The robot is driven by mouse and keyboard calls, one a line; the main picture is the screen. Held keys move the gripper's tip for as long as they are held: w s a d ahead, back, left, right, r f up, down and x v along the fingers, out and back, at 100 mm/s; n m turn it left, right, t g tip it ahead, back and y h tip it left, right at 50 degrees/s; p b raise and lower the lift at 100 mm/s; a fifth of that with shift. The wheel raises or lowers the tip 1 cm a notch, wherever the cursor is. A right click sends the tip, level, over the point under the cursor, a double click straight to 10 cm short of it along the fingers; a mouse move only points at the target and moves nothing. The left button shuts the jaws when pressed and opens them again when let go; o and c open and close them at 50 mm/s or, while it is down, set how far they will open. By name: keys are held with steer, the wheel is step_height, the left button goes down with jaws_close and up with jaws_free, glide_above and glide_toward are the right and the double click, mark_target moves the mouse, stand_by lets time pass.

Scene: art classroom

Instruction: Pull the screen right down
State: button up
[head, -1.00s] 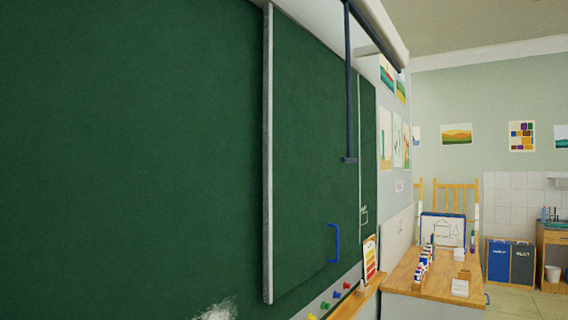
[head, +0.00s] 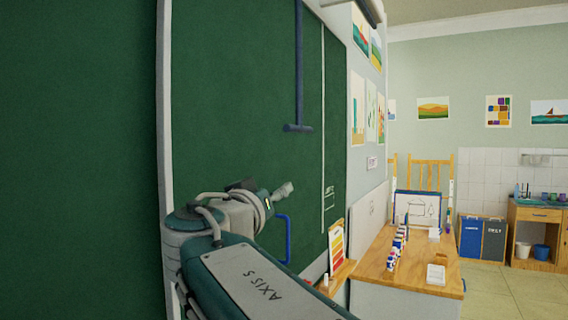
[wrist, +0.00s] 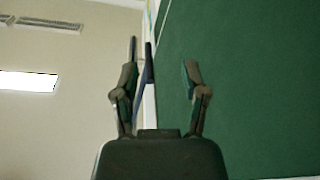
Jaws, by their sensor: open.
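The screen is rolled up in a pale case (head: 345,4) at the top of the board, only partly in view. A dark blue pull rod (head: 299,65) hangs from it in front of the green board and ends in a short crossbar handle (head: 298,128). My arm reaches in from below in the head view, its end lower and left of the handle. In the wrist view my gripper (wrist: 160,72) is open and empty. A dark blue bar (wrist: 147,66) shows between its fingers, nearer the left one; I cannot tell how far beyond them it is.
The green board (head: 240,100) fills the left, with a grey vertical edge (head: 164,100) and a blue bracket handle (head: 287,240). A wooden table (head: 420,275) with paint bottles (head: 397,248) stands at the right. Open floor (head: 490,285) lies beyond it.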

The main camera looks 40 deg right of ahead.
mark_target(290, 129)
step_height(290, 129, up, 7)
steer(key=w+a+m+h, duration=0.1)
steer(key=m+h, duration=0.1)
steer(key=h, duration=0.1)
steer(key=shift+t, duration=0.4)
steer(key=x, duration=0.9)
steer(key=shift+s+d+f, duration=0.1)
steer(key=shift+d+f, duration=0.05)
steer(key=shift+d, duration=0.2)
steer(key=shift+w+d+r, duration=0.45)
steer(key=shift+w+r, duration=0.05)
steer(key=shift+d, duration=0.1)
steer(key=shift+d, duration=0.1)
jaws_close()
